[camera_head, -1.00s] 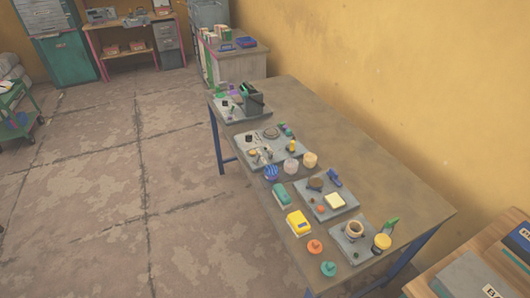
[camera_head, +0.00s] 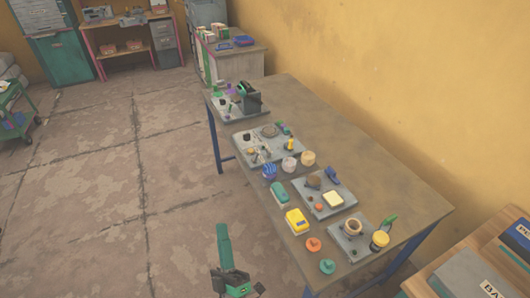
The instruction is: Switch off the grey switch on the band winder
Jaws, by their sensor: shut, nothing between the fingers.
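Several small devices on grey plates stand along the table (camera_head: 375,165); I cannot tell which is the band winder. The back plate (camera_head: 256,115) bears a dark upright block (camera_head: 252,97). The second plate (camera_head: 243,149) bears a round disc and a yellow post (camera_head: 290,143). The third plate (camera_head: 345,203) bears a brown disc and a blue lever (camera_head: 333,174). The front plate (camera_head: 344,247) bears a ring-shaped cup (camera_head: 353,227). A grey switch is too small to make out. My gripper (camera_head: 222,230), green and shut, is over the floor, left of the table's front end, apart from everything.
A yellow block (camera_head: 297,221), a green block (camera_head: 280,194), an orange knob (camera_head: 313,244) and a teal knob (camera_head: 328,267) lie along the left edge. Jars (camera_head: 308,158) stand mid-table. The table's right side is bare by the wall. Another table with boxes (camera_head: 462,279) is at lower right.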

